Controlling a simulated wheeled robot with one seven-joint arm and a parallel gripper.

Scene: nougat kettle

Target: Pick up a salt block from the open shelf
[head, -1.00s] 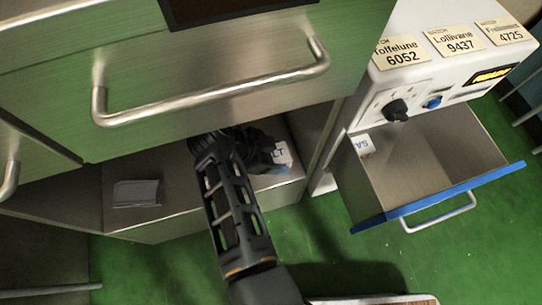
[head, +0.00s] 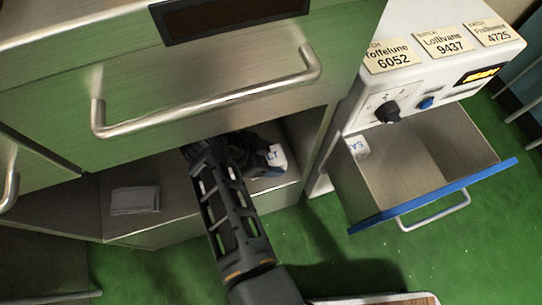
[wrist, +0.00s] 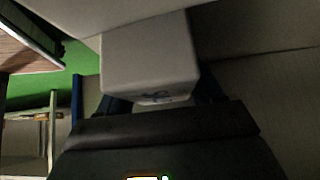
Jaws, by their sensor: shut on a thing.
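A white salt block (head: 277,158) with blue lettering, partly reading "LT", sits at the right end of the open shelf (head: 180,212), under the green drawer front. My gripper (head: 262,158) reaches into the shelf and is shut on this block. In the wrist view the pale block (wrist: 150,62) fills the space between the two dark fingers. The fingertips are mostly hidden in both views. Another white block marked "SA" (head: 359,147) is in the open blue-fronted drawer (head: 440,193), at its left side.
A grey flat box (head: 135,199) lies on the shelf to the left. A drawer with a long metal handle (head: 205,100) overhangs the shelf. A white control unit (head: 425,85) with a dial stands at right. Green floor (head: 330,255) is open in front.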

